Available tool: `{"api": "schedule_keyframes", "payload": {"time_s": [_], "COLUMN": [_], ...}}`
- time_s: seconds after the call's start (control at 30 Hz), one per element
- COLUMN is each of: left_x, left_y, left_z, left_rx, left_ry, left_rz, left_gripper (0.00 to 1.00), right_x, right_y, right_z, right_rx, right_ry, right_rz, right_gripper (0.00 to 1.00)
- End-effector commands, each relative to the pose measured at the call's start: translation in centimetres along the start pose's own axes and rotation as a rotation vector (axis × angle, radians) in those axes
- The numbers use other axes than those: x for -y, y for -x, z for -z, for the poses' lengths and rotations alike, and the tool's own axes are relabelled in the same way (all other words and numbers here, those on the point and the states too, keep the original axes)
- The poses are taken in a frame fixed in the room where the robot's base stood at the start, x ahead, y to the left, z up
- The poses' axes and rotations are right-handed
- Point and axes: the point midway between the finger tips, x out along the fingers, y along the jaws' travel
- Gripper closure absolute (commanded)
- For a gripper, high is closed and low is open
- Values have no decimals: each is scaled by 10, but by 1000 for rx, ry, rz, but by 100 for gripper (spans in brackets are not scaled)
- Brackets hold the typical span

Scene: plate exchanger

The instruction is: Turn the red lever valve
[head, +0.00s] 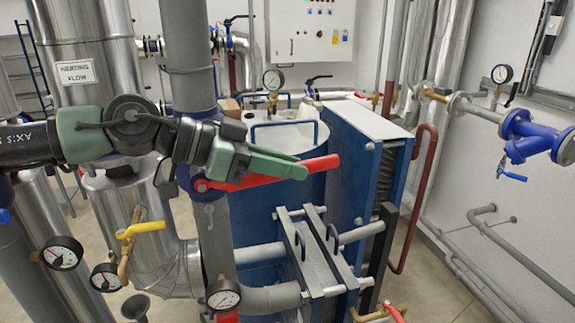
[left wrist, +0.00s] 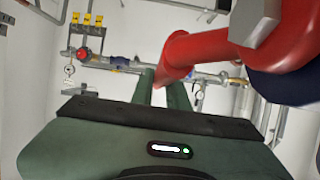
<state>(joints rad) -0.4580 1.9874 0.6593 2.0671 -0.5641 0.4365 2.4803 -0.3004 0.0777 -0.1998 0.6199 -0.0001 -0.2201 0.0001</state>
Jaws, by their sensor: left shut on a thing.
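The red lever (head: 318,165) of the valve sticks out to the right from the grey vertical pipe (head: 213,235) in the head view, tilted slightly upward at its free end. My left gripper (head: 290,170) is shut on the lever along its middle part, with its green fingers partly hiding it. In the left wrist view the red lever (left wrist: 215,48) crosses the upper right, and the green fingers (left wrist: 165,88) reach up to it. The valve body is partly hidden behind the lever and the gripper. My right gripper is in neither view.
A blue plate exchanger (head: 350,190) stands behind and right of the lever. A yellow-handled valve (head: 140,229) and gauges (head: 62,252) are at lower left. A blue valve (head: 530,137) is on the right wall pipe. Bare floor (head: 440,290) shows at lower right.

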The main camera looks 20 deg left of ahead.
Motion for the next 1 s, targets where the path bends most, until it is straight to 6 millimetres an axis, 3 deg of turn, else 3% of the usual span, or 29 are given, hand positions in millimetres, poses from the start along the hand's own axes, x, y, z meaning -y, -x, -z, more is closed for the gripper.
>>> {"api": "schedule_keyframes", "payload": {"time_s": [0.67,0.7,0.77,1.0], "left_x": [0,0,0,0], "left_y": [-8,-8,-8,-8], "left_z": [-16,-17,-17,-15], "left_rx": [124,124,124,120], "left_ry": [2,2,2,1], "left_rz": [-2,-2,-2,-1], "left_gripper": [100,82,65,63], "right_x": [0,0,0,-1], "right_y": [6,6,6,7], "right_z": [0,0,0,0], "right_rx": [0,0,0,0], "right_ry": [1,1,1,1], "right_rz": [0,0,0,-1], "right_gripper": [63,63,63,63]}}
